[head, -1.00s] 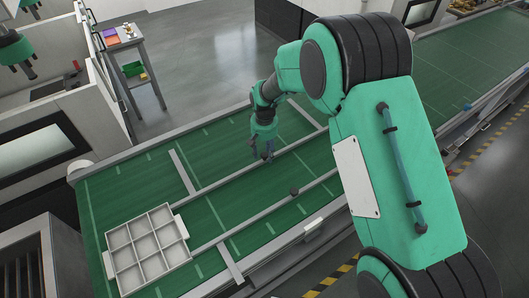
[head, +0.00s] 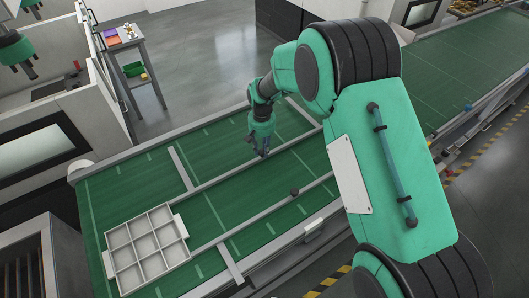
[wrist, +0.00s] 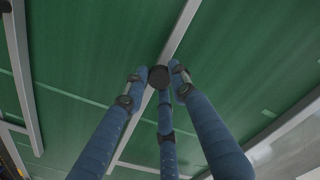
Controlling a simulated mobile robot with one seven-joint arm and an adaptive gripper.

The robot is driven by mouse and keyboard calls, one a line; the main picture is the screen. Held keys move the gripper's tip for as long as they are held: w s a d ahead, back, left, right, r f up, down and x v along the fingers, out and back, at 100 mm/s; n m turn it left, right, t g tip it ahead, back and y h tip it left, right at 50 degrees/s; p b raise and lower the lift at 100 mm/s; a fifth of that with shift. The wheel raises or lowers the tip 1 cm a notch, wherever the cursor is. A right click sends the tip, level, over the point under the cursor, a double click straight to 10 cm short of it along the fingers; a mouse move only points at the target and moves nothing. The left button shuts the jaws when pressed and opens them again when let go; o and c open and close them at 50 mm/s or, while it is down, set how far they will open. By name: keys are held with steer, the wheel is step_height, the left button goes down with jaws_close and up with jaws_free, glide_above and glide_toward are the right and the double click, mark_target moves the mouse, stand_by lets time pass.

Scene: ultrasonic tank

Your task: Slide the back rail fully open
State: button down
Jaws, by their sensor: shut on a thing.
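The back rail (head: 222,178) is a thin grey bar running lengthwise over the green belt. It also shows in the wrist view, slanting across the belt (wrist: 180,35). A dark round knob (wrist: 158,76) sits on it. My gripper (head: 263,151) reaches down at the back rail, and its blue fingers (wrist: 159,80) are shut around the knob. In the head view the fingers hide that knob. The front rail (head: 262,217) runs roughly parallel, nearer the camera, with its own dark knob (head: 294,192) free.
A white tray with several compartments (head: 184,227) rests at the belt's left end. A small shelf cart (head: 129,42) stands behind the conveyor. Belt between the rails is clear.

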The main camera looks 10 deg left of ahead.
steer(key=w+a, duration=1.3)
steer(key=shift+w+a, duration=0.1)
steer(key=shift+w+a+r, duration=0.15)
steer(key=shift+a, duration=0.05)
steer(key=shift+r, duration=0.1)
steer(key=c, duration=1.4)
jaws_free()
steer(key=shift+w+a+f, duration=0.1)
steer(key=shift+w+f, duration=0.05)
steer(key=shift+f, duration=0.05)
steer(key=shift+r, duration=0.1)
steer(key=shift+r, duration=0.25)
step_height(320, 180, up, 11)
steer(key=shift+r, duration=0.2)
